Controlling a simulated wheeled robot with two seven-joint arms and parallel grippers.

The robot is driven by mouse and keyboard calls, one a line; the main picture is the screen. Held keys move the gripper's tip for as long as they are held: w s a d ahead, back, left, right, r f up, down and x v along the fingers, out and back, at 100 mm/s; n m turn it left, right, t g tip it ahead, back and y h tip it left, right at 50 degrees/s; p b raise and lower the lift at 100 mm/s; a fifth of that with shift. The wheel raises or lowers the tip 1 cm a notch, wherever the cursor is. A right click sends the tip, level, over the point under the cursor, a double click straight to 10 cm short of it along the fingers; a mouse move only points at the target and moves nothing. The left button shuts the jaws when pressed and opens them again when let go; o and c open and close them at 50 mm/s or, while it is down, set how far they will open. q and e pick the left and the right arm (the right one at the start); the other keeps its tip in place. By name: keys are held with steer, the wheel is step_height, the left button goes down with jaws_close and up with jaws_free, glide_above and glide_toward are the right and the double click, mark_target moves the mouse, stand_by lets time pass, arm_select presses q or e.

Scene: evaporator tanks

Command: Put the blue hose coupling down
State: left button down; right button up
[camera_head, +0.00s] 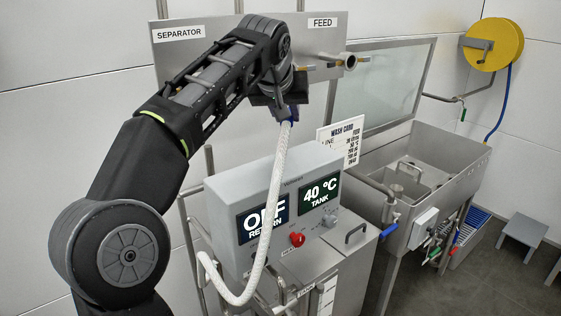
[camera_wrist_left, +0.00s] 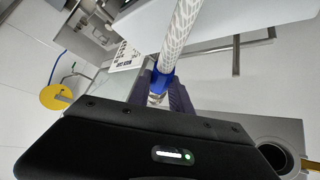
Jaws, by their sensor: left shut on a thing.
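The blue hose coupling (camera_wrist_left: 161,81) is at the end of a white braided hose (camera_wrist_left: 181,35) in the left wrist view. My left gripper (camera_wrist_left: 158,98) is shut on it. In the head view the left gripper (camera_head: 279,101) holds the coupling (camera_head: 291,114) high, in front of the steel panel (camera_head: 230,50) and below the FEED label (camera_head: 322,22). The white hose (camera_head: 273,190) hangs from it across the grey control box and loops at the lower left. The gripper partly hides the coupling. My right gripper is not in view.
The grey control box (camera_head: 285,168) with OFF and 40 °C displays stands below the gripper. A pipe stub (camera_head: 345,61) juts from the panel beside the gripper. A steel sink (camera_head: 425,165) is at right, with a yellow hose reel (camera_head: 494,44) on the wall.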

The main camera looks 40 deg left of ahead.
arm_select(q)
steer(key=shift+s+d+r, duration=0.1)
steer(key=shift+s+r, duration=0.1)
steer(key=shift+s, duration=0.1)
step_height(320, 180, down, 5)
steer(key=shift+b, duration=0.45)
steer(key=shift+w+f, duration=0.2)
steer(key=shift+f, duration=0.3)
step_height(320, 180, down, 4)
steer(key=shift+f, duration=0.1)
